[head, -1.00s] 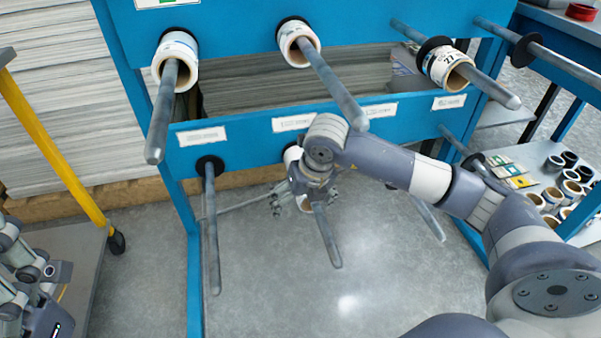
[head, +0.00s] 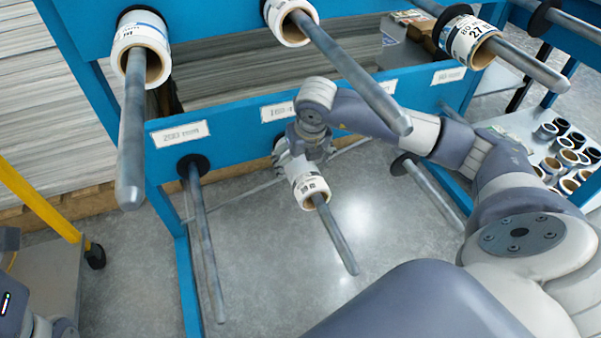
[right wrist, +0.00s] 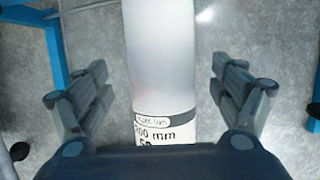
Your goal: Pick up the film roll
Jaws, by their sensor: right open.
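A white film roll (head: 310,186) with a dark printed band sits around the middle rod of the lower row in the head view. In the right wrist view the film roll (right wrist: 163,60) runs between my fingers, and its label shows "00 mm" with part of it cut off. My right gripper (head: 305,150) is above and behind the roll's front end in the head view. In the right wrist view my right gripper (right wrist: 158,88) is open, with a finger apart from the roll on each side. My left gripper is out of sight; only parts of my left arm show at the lower left.
A blue rack (head: 225,127) carries long rods that stick out toward me. Rolls on the upper row are at the left (head: 141,45), middle (head: 288,20) and right (head: 468,42). A shelf (head: 520,125) with several small rolls stands at the right. A yellow-framed cart (head: 40,205) is at the left.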

